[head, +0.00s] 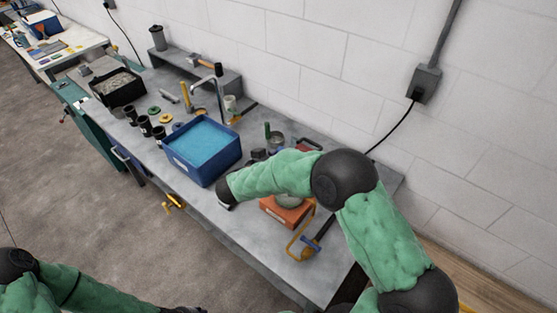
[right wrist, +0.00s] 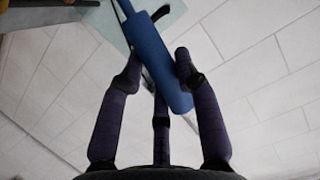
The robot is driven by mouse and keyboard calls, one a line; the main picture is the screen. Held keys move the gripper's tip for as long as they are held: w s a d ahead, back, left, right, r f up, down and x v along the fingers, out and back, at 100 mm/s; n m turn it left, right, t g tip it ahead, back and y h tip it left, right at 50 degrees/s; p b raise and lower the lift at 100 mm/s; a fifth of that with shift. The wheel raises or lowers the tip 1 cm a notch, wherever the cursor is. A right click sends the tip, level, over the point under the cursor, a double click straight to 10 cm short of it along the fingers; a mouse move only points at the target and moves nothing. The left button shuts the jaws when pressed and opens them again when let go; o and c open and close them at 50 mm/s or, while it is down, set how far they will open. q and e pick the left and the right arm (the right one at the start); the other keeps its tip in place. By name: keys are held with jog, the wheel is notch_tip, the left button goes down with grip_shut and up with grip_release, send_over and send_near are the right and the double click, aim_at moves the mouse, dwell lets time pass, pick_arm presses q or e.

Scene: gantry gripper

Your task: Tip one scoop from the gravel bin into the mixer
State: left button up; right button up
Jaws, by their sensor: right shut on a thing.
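My right gripper (right wrist: 155,80) is shut on a thick blue handle (right wrist: 157,62), which slants between its dark fingers in the right wrist view. What the handle belongs to cannot be made out for certain. In the head view my right arm reaches left over the bench and hides what its gripper holds. A black bin (head: 118,100) with grey gravel-like contents stands at the bench's far left. An orange machine (head: 285,214) with a round grey bowl, likely the mixer, is partly hidden under my right forearm. My left arm is at the bottom left, its gripper barely in frame.
A blue tub (head: 203,170) of light-blue contents stands mid-bench. Several dark cups and small discs lie left of it.

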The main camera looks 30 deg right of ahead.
jog(key=shift+s+d+f+m+t+h+b, duration=0.15)
jog(key=shift+s+f+m+t+b, duration=0.5)
jog(key=shift+b, duration=1.4)
jog(key=shift+s+f+m+t+h+b, duration=0.2)
jog(key=shift+s+m+b, duration=0.8)
jog(key=shift+b, duration=1.1)
jog(key=shift+s+d+f+m+t+h+b, duration=0.1)
jog(key=shift+s+f+m+t+h+b, duration=0.3)
jog(key=shift+s+b, duration=1.15)
jog(key=shift+w+r+b, duration=0.1)
jog(key=shift+w+b, duration=0.35)
jog(key=shift+w, duration=0.05)
jog(key=shift+s+f+m+t+h+b, duration=0.45)
jog(key=shift+s+f+m+b, duration=0.8)
jog(key=shift+b, duration=2)
jog(key=shift+w+r, duration=0.15)
jog(key=shift+s+d+f+m+t+h+b, duration=0.15)
jog(key=shift+s+f+m+b, duration=0.25)
jog(key=shift+b, duration=0.85)
jog(key=shift+s+a+f+m+t+h+b, duration=0.15)
jog(key=shift+f+m+b, duration=0.4)
jog(key=shift+b, duration=0.75)
jog(key=shift+s+d+f+m+h+b, duration=0.2)
jog(key=shift+s+f+m+b, duration=0.25)
jog(key=shift+b, duration=0.8)
